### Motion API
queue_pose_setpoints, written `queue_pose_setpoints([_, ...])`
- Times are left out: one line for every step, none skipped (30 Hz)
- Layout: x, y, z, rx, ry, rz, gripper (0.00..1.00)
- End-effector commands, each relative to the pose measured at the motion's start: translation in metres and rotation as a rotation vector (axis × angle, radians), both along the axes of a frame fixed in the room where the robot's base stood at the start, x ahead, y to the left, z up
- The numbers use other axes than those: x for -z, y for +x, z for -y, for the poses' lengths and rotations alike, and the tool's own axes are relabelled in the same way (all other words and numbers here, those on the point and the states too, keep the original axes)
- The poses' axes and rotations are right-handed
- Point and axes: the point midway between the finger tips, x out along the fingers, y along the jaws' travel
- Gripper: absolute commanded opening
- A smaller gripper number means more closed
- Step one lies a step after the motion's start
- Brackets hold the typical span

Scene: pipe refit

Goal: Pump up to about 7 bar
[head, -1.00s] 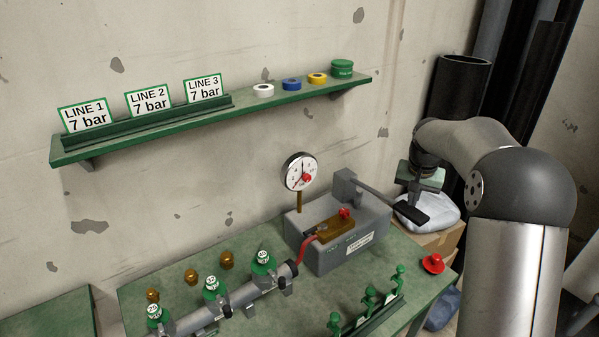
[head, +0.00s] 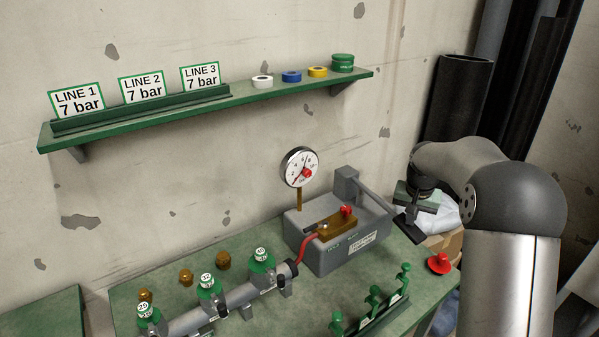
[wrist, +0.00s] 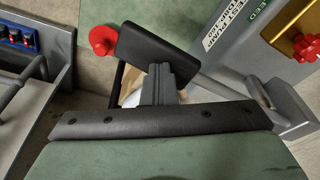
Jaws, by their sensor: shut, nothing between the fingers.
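The grey hand test pump (head: 345,238) stands at the right end of the green bench, with a brass block and red knob (head: 346,211) on it. Its lever (head: 377,200) slopes down to the right and ends in a black grip (head: 408,232); the wrist view also shows this grip (wrist: 150,52). My gripper (wrist: 158,85) is shut and empty, its fingers right over the grip; I cannot tell whether they touch it. The round pressure gauge (head: 299,167) stands behind the pump. Its needle is too small to read surely.
A pipe with green-capped fittings (head: 207,288) lies along the bench, joined to the pump by a red hose (head: 307,250). A red knob (head: 439,263) sits at the right edge. A shelf (head: 130,127) holds three "7 bar" signs (head: 143,88) and tape rolls.

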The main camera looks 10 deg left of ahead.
Motion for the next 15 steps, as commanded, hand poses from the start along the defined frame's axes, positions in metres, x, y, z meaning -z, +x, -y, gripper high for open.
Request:
queue_pose_setpoints([-0.003,0.0,-0.001,-0.001,0.0,-0.002,0.0])
queue_pose_setpoints([-0.006,0.0,-0.001,-0.001,0.001,-0.002,0.0])
queue_pose_setpoints([-0.01,0.0,-0.001,-0.001,0.001,-0.001,0.0])
queue_pose_setpoints([-0.014,0.0,-0.001,-0.001,0.001,-0.001,0.0])
queue_pose_setpoints([-0.018,0.0,-0.001,-0.001,0.001,0.0,0.0])
queue_pose_setpoints([-0.025,0.0,-0.001,-0.001,0.001,0.0,0.0])
queue_pose_setpoints([-0.03,0.0,-0.001,-0.001,0.001,0.0,0.0])
queue_pose_setpoints([-0.035,0.0,-0.001,-0.001,0.001,0.0,0.0])
queue_pose_setpoints([-0.041,0.0,-0.001,-0.001,0.001,0.0,0.0])
queue_pose_setpoints([-0.045,0.0,-0.001,-0.001,0.001,0.0,0.0])
queue_pose_setpoints([-0.05,0.0,-0.001,-0.001,0.001,0.0,0.0])
queue_pose_setpoints([-0.056,0.0,-0.001,-0.001,0.001,0.0,0.0])
queue_pose_setpoints([-0.06,0.0,-0.001,-0.001,0.001,0.0,0.0])
queue_pose_setpoints([-0.065,0.0,-0.001,-0.001,0.001,0.0,0.0])
queue_pose_setpoints([-0.071,0.0,-0.001,-0.001,0.0,-0.001,0.0])
